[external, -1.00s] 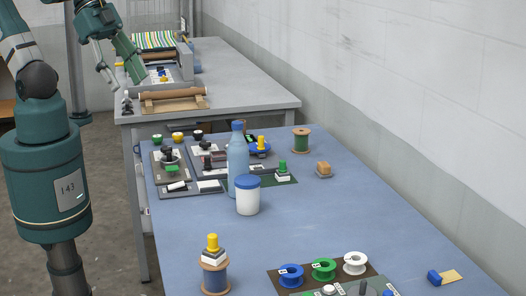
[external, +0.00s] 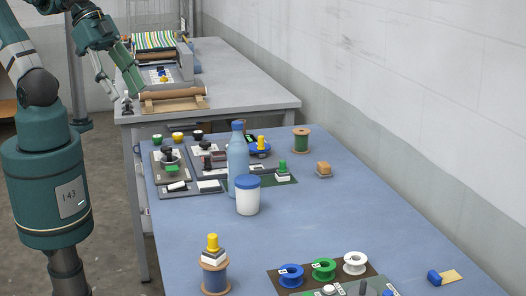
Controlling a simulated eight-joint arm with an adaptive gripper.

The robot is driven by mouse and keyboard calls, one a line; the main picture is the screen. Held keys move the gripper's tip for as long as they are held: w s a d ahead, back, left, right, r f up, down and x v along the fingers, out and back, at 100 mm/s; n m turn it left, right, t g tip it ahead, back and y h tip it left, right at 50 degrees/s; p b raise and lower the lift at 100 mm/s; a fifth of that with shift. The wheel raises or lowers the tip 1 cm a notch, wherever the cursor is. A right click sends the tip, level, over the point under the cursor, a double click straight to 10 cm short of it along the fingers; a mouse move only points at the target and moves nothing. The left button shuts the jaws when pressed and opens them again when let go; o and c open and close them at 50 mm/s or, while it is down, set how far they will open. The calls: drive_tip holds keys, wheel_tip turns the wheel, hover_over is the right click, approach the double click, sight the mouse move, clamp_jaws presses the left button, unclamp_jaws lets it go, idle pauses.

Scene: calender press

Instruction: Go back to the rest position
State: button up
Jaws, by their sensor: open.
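My gripper (external: 121,93) is in the upper left of the external view, with one green finger and one grey finger pointing down. The two fingers are spread apart, and nothing shows between them. It hangs by the near left corner of the grey table (external: 248,92). The green fingertip is just left of a brown roller (external: 173,95) on a wooden cradle. I cannot tell how high the fingertips are above the table.
The calender press (external: 184,65) with striped cloth (external: 156,40) stands behind the roller. The blue table (external: 330,215) in front holds a blue bottle (external: 238,160), a white jar (external: 248,197), several spools and small stamps. The grey table's right side is clear.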

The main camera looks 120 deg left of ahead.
wheel_tip(320, 180, down, 8)
drive_tip(key=b, duration=0.7)
idle(0.8)
